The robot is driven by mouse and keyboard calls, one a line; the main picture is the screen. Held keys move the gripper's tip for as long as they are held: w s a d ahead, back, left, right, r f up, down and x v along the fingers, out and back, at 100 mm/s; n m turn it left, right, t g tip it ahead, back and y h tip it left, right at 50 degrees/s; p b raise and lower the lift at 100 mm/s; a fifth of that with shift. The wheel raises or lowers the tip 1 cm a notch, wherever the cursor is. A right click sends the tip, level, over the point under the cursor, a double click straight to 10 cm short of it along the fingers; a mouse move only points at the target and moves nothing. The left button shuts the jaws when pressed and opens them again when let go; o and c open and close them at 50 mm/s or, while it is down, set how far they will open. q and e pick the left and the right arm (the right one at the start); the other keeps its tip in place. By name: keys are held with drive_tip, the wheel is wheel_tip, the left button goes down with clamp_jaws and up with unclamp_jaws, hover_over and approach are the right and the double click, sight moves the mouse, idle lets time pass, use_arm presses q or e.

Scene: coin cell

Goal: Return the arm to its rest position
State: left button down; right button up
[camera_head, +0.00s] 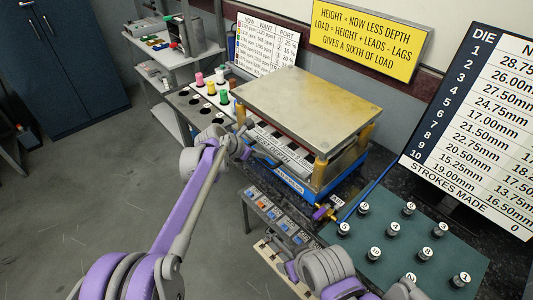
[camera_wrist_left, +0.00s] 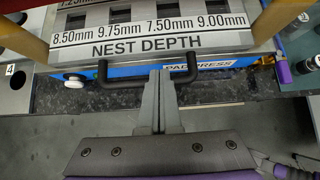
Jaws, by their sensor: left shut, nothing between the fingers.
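My left arm reaches in from the lower left of the head view, and its gripper (camera_head: 247,152) is at the left front of the press. In the left wrist view the two fingers (camera_wrist_left: 160,73) are shut together and empty. They overlap the middle of the black handle (camera_wrist_left: 118,83) on the nest depth drawer (camera_wrist_left: 140,48); I cannot tell whether they touch it. Part of my right arm shows at the bottom of the head view, but its gripper does not show clearly.
The press (camera_head: 308,95) has a wide metal top plate on posts and a blue base. A green mat (camera_head: 380,268) with several numbered pegs lies to the right. A rack with coloured spools (camera_head: 200,85) stands at the left. Open floor (camera_head: 80,190) lies left of the bench.

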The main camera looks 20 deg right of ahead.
use_arm(q)
drive_tip(key=s+a+r+m+t+y, duration=0.1)
drive_tip(key=s+a+r+m, duration=0.3)
drive_tip(key=a, duration=0.5)
drive_tip(key=s+a+r+m+y, duration=0.1)
drive_tip(key=s+a+r+m, duration=0.1)
drive_tip(key=s+a+r, duration=0.6)
drive_tip(key=s+a+f+m+y, duration=0.2)
drive_tip(key=s+a+f+m, duration=0.2)
drive_tip(key=s+a, duration=0.3)
drive_tip(key=s+a+f+m+y+p, duration=0.1)
drive_tip(key=s+a+f+m+y, duration=0.1)
drive_tip(key=s+a+f+m, duration=0.2)
drive_tip(key=s+a+f+m+t+y, duration=0.1)
drive_tip(key=s+a+f+m+y, duration=0.1)
drive_tip(key=s+a+f+m, duration=0.3)
drive_tip(key=s+a+m, duration=0.3)
drive_tip(key=s+a, duration=0.3)
drive_tip(key=s, duration=0.1)
drive_tip(key=shift+s+a+p, duration=0.2)
drive_tip(key=shift+a+p, duration=0.05)
drive_tip(key=shift+p, duration=0.05)
use_arm(e)
drive_tip(key=shift+a+r, duration=0.15)
drive_tip(key=shift+r, duration=0.8)
